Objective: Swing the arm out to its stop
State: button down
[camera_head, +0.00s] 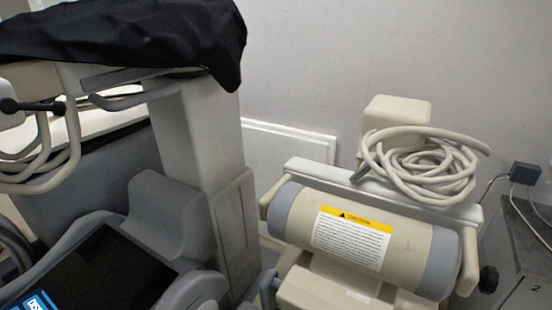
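A light grey upright column (205,150) stands left of centre. A black cloth cover (140,35) drapes over its top and hangs down on the right side. Under the cloth, a pale horizontal arm-like part (60,76) runs left from the column top, with grey bar handles (125,100) below it. At right lies a beige cylinder (400,247) with grey end bands and a yellow and white caution label (352,237). I cannot tell for sure which part is the task's arm. My gripper is not visible in this view.
A coiled cream cable (425,165) rests on a ledge behind the cylinder. A dark display (85,270) in a grey housing is at lower left. A grey cabinet (525,255) stands at the right edge. A pale wall (310,70) closes off the back.

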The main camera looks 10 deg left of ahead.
aim_at(93, 47)
jog(key=z, duration=0.05)
jog(key=k, duration=0.45)
jog(key=u, duration=0.5)
jog(key=i, duration=1.5)
jog(key=z, duration=0.15)
